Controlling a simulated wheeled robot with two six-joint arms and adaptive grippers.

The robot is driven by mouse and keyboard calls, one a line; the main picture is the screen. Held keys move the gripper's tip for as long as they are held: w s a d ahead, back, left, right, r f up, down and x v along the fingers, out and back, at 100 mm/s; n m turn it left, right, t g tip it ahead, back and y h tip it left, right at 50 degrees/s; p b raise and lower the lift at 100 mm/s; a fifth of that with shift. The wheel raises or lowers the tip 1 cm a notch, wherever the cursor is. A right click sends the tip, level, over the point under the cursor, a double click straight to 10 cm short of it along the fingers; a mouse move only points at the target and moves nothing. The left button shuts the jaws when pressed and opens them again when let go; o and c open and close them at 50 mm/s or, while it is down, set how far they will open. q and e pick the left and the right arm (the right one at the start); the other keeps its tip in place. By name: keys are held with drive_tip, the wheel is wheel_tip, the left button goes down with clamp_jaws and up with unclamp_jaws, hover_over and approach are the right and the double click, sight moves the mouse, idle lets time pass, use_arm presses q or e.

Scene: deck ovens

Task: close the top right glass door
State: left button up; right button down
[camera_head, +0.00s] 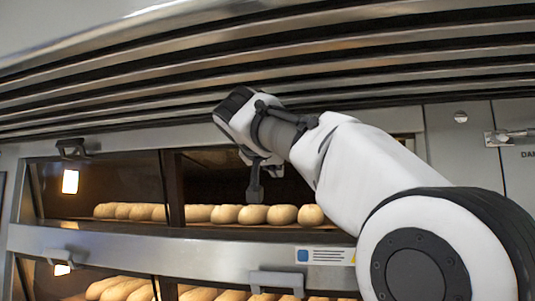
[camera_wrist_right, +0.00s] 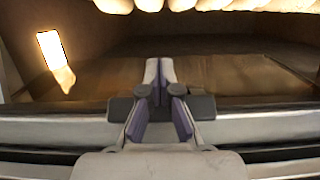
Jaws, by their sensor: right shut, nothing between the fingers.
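The upper deck of the oven shows behind my right arm in the head view. Its right opening (camera_head: 215,170) looks dark and without glass across it, and the arm covers much of it. I cannot make out the top right glass door or its handle clearly. My right gripper (camera_head: 254,192) points down in front of this opening, with its fingers together and empty. In the right wrist view the shut fingers (camera_wrist_right: 159,68) reach over a metal edge, against a brown, glossy surface (camera_wrist_right: 240,75) inside. My left gripper is not in view.
Bread rolls (camera_head: 253,214) lie in a row inside the upper deck. The top left glass door (camera_head: 125,185) has a dark handle (camera_head: 72,149). A steel crossbar (camera_head: 160,250) and a lower door handle (camera_head: 276,284) lie below. Louvred slats (camera_head: 200,95) overhang the arm.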

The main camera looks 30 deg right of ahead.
idle(0.5)
wheel_tip(320, 180, up, 2)
drive_tip(key=shift+s+a+p, duration=0.1)
drive_tip(key=shift+s+p, duration=0.05)
drive_tip(key=shift+p, duration=0.7)
drive_tip(key=shift+s+a+r+p, duration=0.2)
drive_tip(key=shift+a+r+p, duration=0.05)
drive_tip(key=shift+r, duration=0.2)
drive_tip(key=shift+s+a+r+p, duration=0.2)
drive_tip(key=shift+r, duration=0.2)
drive_tip(key=s+a+f+b, duration=0.2)
drive_tip(key=s+a+b, duration=0.3)
drive_tip(key=a+b, duration=0.1)
drive_tip(key=shift+s+a+f+b, duration=0.3)
drive_tip(key=shift+s+a+f, duration=0.05)
drive_tip(key=shift+a+f, duration=0.05)
drive_tip(key=shift+w+d+f, duration=0.1)
drive_tip(key=shift+w, duration=0.1)
drive_tip(key=shift+s, duration=0.1)
